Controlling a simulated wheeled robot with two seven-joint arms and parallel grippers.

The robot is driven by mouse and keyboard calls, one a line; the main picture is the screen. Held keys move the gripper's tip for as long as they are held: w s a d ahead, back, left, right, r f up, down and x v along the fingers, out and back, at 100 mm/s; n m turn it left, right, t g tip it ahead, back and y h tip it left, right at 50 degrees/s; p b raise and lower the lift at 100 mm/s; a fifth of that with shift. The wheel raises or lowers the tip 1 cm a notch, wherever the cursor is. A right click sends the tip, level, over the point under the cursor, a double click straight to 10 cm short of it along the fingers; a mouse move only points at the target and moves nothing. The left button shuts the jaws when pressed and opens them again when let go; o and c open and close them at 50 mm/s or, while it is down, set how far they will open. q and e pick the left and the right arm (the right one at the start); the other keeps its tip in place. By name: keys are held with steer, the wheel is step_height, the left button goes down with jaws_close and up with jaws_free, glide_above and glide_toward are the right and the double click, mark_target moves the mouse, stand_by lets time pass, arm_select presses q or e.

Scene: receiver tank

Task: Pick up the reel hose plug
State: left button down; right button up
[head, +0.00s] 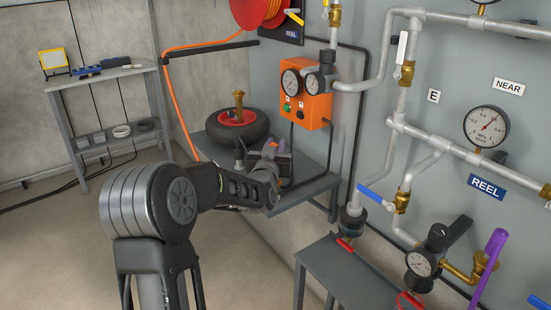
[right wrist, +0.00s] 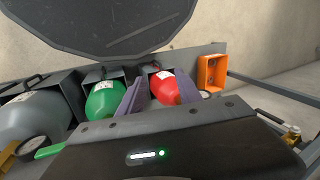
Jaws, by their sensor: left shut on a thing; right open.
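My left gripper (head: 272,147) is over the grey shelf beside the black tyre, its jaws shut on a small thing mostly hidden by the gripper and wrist. This seems to be the reel hose plug, but its shape cannot be made out. The orange hose (head: 178,105) hangs from the red reel (head: 262,12) and runs down behind my left arm, where its end is hidden. My right gripper (right wrist: 157,95) shows in the right wrist view with its purple fingers apart and nothing between them.
The tyre (head: 262,132) with a brass fitting lies on the shelf (head: 310,188) under an orange gauge box (head: 306,98). Pipes and valves cover the wall at right. A green cylinder (right wrist: 105,99) and a red cylinder (right wrist: 165,87) lie beyond my right fingers.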

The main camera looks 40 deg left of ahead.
arm_select(q)
step_height(320, 180, up, 5)
steer(key=shift+f, duration=0.1)
arm_select(e)
steer(key=shift+r, duration=0.1)
stand_by(0.6)
